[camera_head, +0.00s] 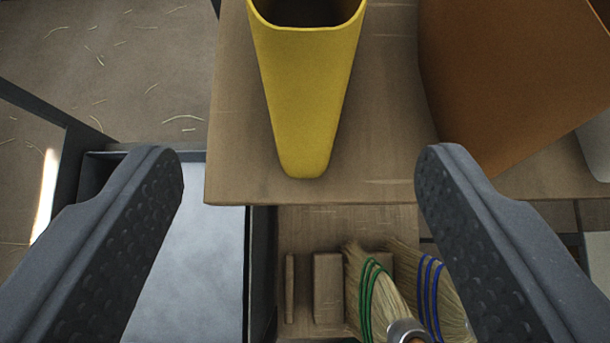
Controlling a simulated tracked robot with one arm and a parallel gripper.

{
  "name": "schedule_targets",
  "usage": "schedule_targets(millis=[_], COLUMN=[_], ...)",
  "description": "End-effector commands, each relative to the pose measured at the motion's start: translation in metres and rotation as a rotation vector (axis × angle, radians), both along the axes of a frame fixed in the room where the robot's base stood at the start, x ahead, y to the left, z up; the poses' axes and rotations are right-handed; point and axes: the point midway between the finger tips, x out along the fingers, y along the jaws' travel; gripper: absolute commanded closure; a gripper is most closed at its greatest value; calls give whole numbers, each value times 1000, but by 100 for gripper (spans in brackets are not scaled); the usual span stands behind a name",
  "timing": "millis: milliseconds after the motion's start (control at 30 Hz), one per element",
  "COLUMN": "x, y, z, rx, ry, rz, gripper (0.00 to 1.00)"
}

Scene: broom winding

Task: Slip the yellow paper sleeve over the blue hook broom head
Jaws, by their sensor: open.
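The yellow paper sleeve (309,90) stands on a wooden tabletop at the top middle, close to the table's near edge. It is open at its top, and its upper end is cut off by the frame. My gripper (298,165) is open, with one dark ridged finger on each side and the sleeve seen between them; nothing is held. A broom head with blue binding (440,290) shows at the lower right, below the table edge, partly hidden by my right finger and by another broom. Its hook is not visible.
A green-bound broom head (375,290) is beside the blue-bound one. Wooden blocks (327,288) stand left of them. A large orange-brown object (510,70) is on the table's right. A grey metal-framed surface (195,260) lies lower left. Straw litters the floor.

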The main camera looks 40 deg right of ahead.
Motion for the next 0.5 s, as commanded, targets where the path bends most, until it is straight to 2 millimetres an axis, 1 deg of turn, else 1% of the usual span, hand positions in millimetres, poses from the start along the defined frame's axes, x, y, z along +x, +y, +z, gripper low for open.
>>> schedule_targets(millis=[200,467,500], x=[17,38,41], y=[-15,-29,-32], z=[-17,-37,-43], rx=[0,-1,0], ry=[1,-1,0], rz=[-4,-4,-4], gripper=[35,35,35])
